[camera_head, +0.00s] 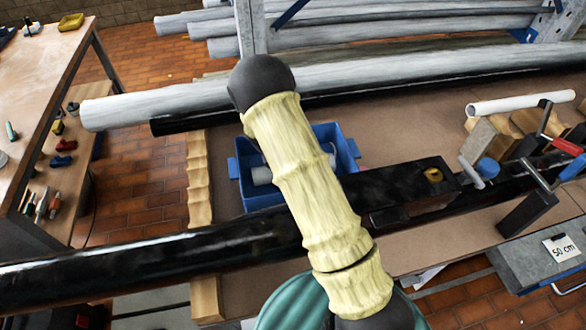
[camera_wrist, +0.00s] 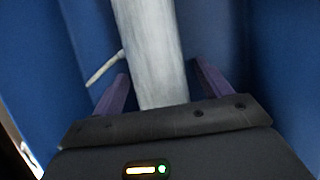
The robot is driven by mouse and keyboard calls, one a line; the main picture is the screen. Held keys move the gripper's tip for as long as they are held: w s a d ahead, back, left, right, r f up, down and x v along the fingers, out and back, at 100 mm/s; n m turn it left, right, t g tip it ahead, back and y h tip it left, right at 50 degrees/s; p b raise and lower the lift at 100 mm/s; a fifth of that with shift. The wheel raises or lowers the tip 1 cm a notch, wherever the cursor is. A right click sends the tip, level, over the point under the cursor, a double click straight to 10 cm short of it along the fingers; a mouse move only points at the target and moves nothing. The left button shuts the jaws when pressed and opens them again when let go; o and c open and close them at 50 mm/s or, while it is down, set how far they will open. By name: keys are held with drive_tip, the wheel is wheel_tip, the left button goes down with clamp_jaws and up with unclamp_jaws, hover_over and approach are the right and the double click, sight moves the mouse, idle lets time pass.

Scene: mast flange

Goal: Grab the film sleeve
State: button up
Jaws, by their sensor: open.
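A pale grey-white roll (camera_wrist: 150,45), likely the film sleeve, lies inside the blue crate. It runs up the wrist view between the two purple fingers of my gripper (camera_wrist: 161,72). In the head view, a grey cylinder end (camera_head: 262,175) shows inside the blue crate (camera_head: 262,202), left of my padded arm.
Blue crate walls (camera_wrist: 285,70) surround my gripper closely. A thin pale rod (camera_wrist: 104,68) is by the left finger. A long black pipe (camera_head: 150,255) crosses in front of the crate; a large grey pipe (camera_head: 180,103) lies behind. A workbench (camera_head: 45,65) stands at left.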

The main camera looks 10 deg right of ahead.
idle(0.4)
drive_tip(key=c, duration=1.1)
drive_tip(key=shift+o, duration=0.2)
wheel_tip(320, 180, up, 10)
drive_tip(key=shift+r+b, duration=0.1)
drive_tip(key=shift+b, duration=0.35)
